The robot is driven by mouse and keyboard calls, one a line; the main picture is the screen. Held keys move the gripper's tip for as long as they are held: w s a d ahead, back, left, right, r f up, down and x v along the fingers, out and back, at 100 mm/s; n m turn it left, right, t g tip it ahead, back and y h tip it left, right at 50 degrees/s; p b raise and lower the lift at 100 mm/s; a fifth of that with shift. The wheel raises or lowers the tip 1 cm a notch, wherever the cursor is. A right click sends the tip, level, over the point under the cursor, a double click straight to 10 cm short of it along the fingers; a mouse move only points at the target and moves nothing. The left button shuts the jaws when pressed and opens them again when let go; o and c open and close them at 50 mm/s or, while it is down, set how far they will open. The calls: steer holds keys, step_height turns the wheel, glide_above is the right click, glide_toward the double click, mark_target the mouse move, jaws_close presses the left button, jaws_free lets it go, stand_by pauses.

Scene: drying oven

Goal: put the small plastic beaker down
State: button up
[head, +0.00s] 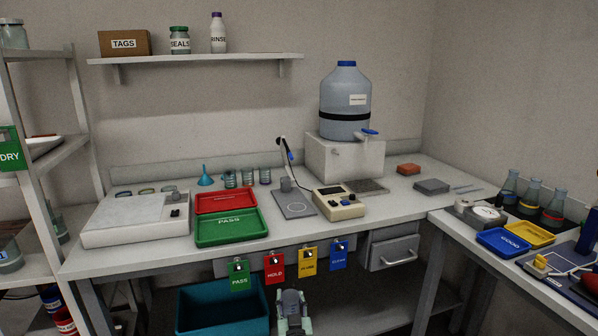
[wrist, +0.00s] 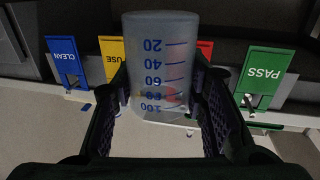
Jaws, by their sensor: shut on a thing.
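The small plastic beaker (wrist: 160,62) is translucent with blue graduation marks and fills the middle of the wrist view. Its numbers run from 20 near the top of that picture to 100 near the bottom. My gripper (wrist: 160,92) is shut on it, with a dark ribbed finger against each side. The tags behind it appear upside down in this view. In the head view a grey-green part of my arm (head: 293,312) shows at the bottom, in front of the bench. I cannot make out the held beaker there.
Green, red, yellow and blue tags hang on the bench front, the green PASS tag (head: 239,275) leftmost. On the bench are a green PASS tray (head: 231,228), a red tray (head: 226,200), a grey plate (head: 294,205), a meter (head: 338,203) and several beakers (head: 247,177). A teal bin (head: 222,310) sits below.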

steer(key=s+f+b, duration=0.1)
steer(key=s+f, duration=0.3)
steer(key=f, duration=0.4)
steer(key=s+d+f+m+h+b, duration=0.1)
steer(key=s+f, duration=0.3)
steer(key=f, duration=0.4)
steer(key=s+d+f+h+b, duration=0.1)
steer(key=s+f, duration=0.4)
steer(key=f, duration=0.4)
steer(key=shift+d, duration=0.25)
